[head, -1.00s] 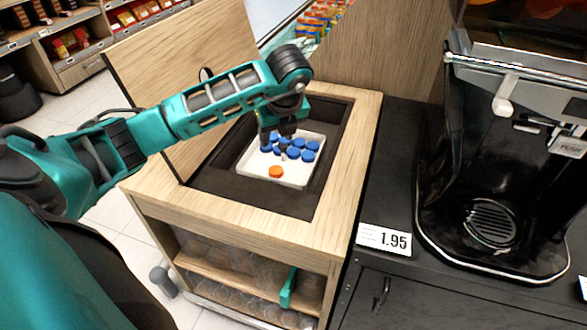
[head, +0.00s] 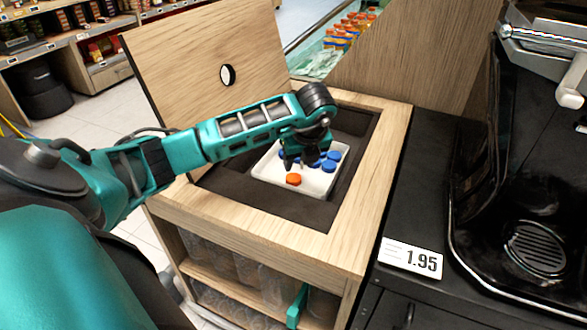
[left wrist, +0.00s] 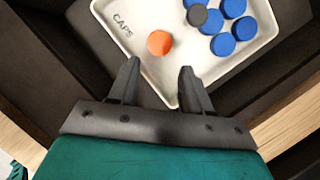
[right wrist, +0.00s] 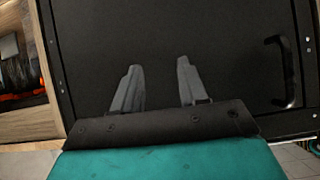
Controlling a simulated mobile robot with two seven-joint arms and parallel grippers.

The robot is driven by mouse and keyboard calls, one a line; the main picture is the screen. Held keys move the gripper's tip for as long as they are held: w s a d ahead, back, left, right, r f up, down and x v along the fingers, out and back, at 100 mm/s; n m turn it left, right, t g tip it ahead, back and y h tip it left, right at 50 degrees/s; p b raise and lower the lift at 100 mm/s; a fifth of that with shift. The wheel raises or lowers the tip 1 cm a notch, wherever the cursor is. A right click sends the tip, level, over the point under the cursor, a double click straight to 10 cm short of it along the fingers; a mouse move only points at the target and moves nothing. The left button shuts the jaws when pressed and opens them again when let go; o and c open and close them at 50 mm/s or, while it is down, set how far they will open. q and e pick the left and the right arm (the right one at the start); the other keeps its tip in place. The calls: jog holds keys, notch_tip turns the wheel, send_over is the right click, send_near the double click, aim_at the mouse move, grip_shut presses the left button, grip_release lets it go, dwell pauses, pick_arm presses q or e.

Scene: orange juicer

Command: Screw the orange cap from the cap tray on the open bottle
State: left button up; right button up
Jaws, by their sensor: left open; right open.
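The orange cap (head: 293,180) lies in the white cap tray (head: 318,190), near its front edge; it also shows in the left wrist view (left wrist: 159,43). Several blue caps (head: 329,165) lie in the tray beyond it. My left gripper (head: 302,162) is open and empty above the tray. In the left wrist view the orange cap lies ahead of the gap between my left fingers (left wrist: 160,75), not between them. My right gripper (right wrist: 158,85) is open and empty in front of a dark cabinet door. I cannot make out an open bottle.
The tray sits in a dark recess (head: 328,214) with a wooden rim (head: 385,180) and a raised wooden lid (head: 200,70). Clear containers (head: 245,270) stand on shelves below. A black machine (head: 520,190) stands at right. The dark door has a handle (right wrist: 284,72).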

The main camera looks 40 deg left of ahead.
aim_at(294, 177)
pick_arm(q)
jog(key=x, duration=0.2)
jog(key=shift+f, duration=0.25)
jog(key=shift+w+a+f, duration=0.1)
jog(key=shift+a, duration=0.05)
pick_arm(e)
jog(key=shift+w+a+r, duration=0.1)
jog(key=shift+w+a, duration=0.05)
jog(key=shift+w, duration=0.05)
pick_arm(q)
jog(key=b+x, duration=0.2)
jog(key=x, duration=0.2)
jog(key=shift+a, duration=0.15)
jog(key=shift+a+f, duration=0.1)
jog(key=shift+f, duration=0.3)
jog(key=shift+a+f, duration=0.1)
jog(key=shift+f, duration=0.05)
jog(key=c, duration=0.7)
pick_arm(e)
jog(key=shift+w+a+f, duration=0.1)
jog(key=shift+a+f, duration=0.1)
jog(key=shift+f, duration=0.5)
pick_arm(q)
jog(key=shift+w, duration=0.1)
